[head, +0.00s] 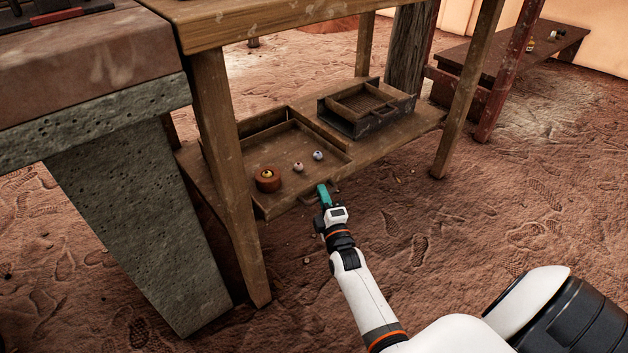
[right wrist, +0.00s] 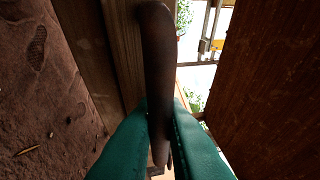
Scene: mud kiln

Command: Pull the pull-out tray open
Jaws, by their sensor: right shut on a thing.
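The wooden pull-out tray (head: 245,155) is on the low shelf of the wooden table, and its front part sticks out past the shelf edge. It holds a reddish-brown round pot (head: 268,180) and two small balls (head: 318,155). My right gripper (head: 323,190) is at the tray's front edge, shut on the tray's handle (head: 335,186). In the right wrist view the dark handle (right wrist: 155,60) runs between the two green fingers (right wrist: 160,135). My left gripper is not in view.
A second, darker box with a mesh-like inside (head: 367,108) stands on the shelf (head: 410,130) to the right. A table leg (head: 228,150) rises close left of the tray, beside a stone block (head: 140,220). The footprinted earth floor (head: 440,220) in front is clear.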

